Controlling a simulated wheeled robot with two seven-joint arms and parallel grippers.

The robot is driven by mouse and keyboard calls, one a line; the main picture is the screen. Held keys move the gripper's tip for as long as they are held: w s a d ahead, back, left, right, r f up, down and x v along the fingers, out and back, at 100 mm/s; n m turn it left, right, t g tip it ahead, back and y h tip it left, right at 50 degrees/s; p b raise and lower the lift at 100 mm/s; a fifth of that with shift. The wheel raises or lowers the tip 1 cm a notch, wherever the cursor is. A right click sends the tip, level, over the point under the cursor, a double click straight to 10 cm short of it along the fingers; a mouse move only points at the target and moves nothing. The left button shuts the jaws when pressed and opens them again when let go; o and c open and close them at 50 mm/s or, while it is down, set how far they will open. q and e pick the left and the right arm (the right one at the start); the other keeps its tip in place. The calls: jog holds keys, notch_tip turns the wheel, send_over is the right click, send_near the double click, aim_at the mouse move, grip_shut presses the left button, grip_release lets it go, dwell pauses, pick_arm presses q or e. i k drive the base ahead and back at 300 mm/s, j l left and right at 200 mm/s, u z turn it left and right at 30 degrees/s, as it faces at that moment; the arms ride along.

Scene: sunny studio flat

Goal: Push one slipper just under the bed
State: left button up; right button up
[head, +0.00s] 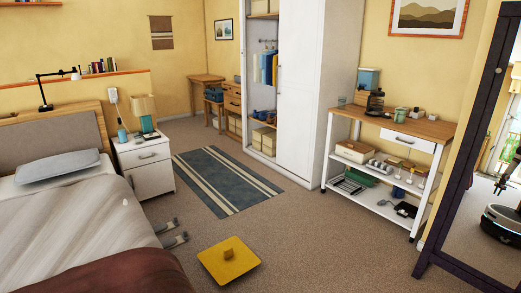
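Two grey slippers lie close together on the carpet by the right side of the bed (75,225). The far slipper (167,226) and the near slipper (176,240) both point away from the bed's edge. Their left ends meet the bedding's outline, so I cannot tell how far either reaches under the bed. Neither of my grippers shows in the head view.
A yellow square object (228,262) with a small block on top lies on the carpet right of the slippers. A white nightstand (150,176) stands behind them. A striped rug (222,180) lies farther back. Open carpet lies toward the shelf trolley (385,190) and dark-framed mirror (470,150).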

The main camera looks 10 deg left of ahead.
aim_at(168, 243)
jog(key=i+l+u, duration=0.25)
jog(key=i+u, duration=0.25)
jog(key=i, duration=0.15)
jog(key=i+l+u, duration=1)
jog(key=i+l+z, duration=0.25)
jog(key=l+z, duration=0.8)
jog(key=l, duration=0.2)
jog(key=i+l, duration=0.25)
jog(key=i, duration=0.2)
jog(key=i+l+z, duration=0.15)
jog(key=i, duration=0.3)
jog(key=i+l, duration=0.3)
jog(key=i, duration=0.15)
jog(key=i+l+z, duration=0.1)
jog(key=i, duration=0.35)
jog(key=i+j+u, duration=0.15)
jog(key=i+u, duration=0.5)
jog(key=i, duration=0.25)
jog(key=i+l+u, duration=0.15)
jog(key=i+u, duration=0.2)
jog(key=i, duration=0.15)
jog(key=i+l+u, duration=0.7)
jog(key=i, duration=0.15)
jog(key=j, duration=0.1)
